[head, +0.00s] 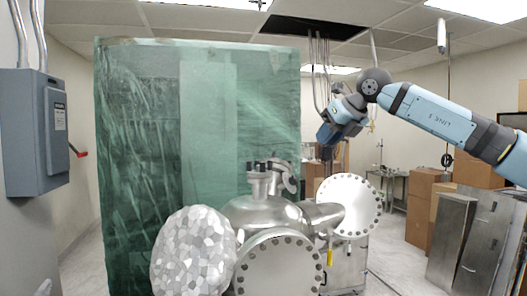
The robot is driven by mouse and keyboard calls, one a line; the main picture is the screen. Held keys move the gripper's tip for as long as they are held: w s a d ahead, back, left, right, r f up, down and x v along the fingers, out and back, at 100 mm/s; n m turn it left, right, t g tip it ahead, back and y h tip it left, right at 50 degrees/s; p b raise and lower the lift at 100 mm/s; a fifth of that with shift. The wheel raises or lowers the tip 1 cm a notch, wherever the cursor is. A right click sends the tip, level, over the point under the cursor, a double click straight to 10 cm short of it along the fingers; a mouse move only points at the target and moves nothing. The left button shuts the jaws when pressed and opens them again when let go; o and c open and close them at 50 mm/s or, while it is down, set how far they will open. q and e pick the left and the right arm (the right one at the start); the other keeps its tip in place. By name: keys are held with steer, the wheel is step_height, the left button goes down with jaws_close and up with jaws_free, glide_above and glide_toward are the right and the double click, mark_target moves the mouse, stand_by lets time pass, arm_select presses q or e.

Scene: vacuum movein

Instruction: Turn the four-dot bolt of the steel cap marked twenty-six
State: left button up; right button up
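A steel vessel (262,212) stands at the lower middle with several round flanged ends. One large bolted disc (274,268) faces me at the front, and another bolted disc (349,205) sits at the right. Small capped ports (259,184) with dark pieces on them stand on top. No number twenty-six and no four-dot mark can be read at this size. My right gripper (327,151) hangs at the end of the blue arm, above and behind the right disc in the picture, apart from the vessel. Its fingers are too small and dark to judge. My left gripper does not show.
A green translucent wrapped block (140,150) stands behind. A yellow tag (330,257) hangs below the right disc. Cardboard boxes (421,205) and a steel cabinet (452,240) stand right. A grey electrical box (37,132) is on the left wall.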

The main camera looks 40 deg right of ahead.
step_height(320, 180, up, 3)
steer(key=w+m+g+h+p, duration=0.1)
steer(key=w+m+g, duration=0.1)
step_height(320, 180, up, 3)
steer(key=m+g+h+p, duration=0.2)
steer(key=m+g+p, duration=0.1)
steer(key=m+g, duration=0.1)
glide_above(257, 164)
steer(key=s+a, duration=0.3)
steer(key=a, duration=0.1)
steer(key=p+x, duration=0.1)
steer(key=x, duration=0.3)
steer(key=p+x, duration=0.1)
steer(key=x, duration=0.3)
steer(key=p+x, duration=0.1)
steer(key=x, duration=0.3)
steer(key=shift+s+d, duration=0.25)
steer(key=shift+w+d+f+p, duration=0.15)
steer(key=shift+f+p, duration=0.2)
steer(key=shift+f, duration=0.4)
steer(key=shift+c, duration=0.4)
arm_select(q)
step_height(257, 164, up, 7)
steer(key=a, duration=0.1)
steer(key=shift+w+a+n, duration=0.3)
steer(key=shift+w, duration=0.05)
arm_select(e)
jaws_close()
